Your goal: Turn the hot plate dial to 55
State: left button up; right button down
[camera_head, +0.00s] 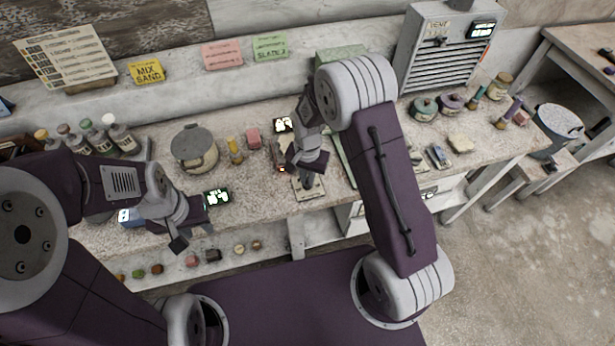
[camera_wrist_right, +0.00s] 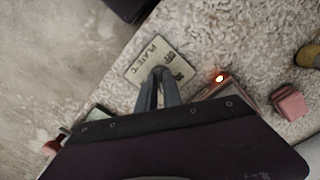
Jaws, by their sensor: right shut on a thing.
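A pale plate-dial panel (camera_wrist_right: 140,73) printed "PLATE °C" with dark numbers lies on the speckled bench. In the head view the panel (camera_head: 313,190) sits near the bench's front edge under my right gripper (camera_head: 306,176). In the right wrist view my right gripper (camera_wrist_right: 159,75) has its fingertips close together at the panel's middle, shut on the dial, which the fingers hide. The dial's setting cannot be read. A small orange-red light (camera_wrist_right: 220,78) glows beside the panel. My left gripper (camera_head: 192,238) is apart from the panel, at the bench's front left, its fingers spread and empty.
A lit display (camera_head: 217,196) is near my left gripper. Another lit display (camera_head: 283,125) is behind the panel. Several bottles stand at the left.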

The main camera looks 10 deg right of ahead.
jog(key=shift+w, duration=0.15)
jog(key=c, duration=1.5)
grip_release()
notch_tip(320, 180, up, 9)
jog(key=shift+d+r, duration=0.1)
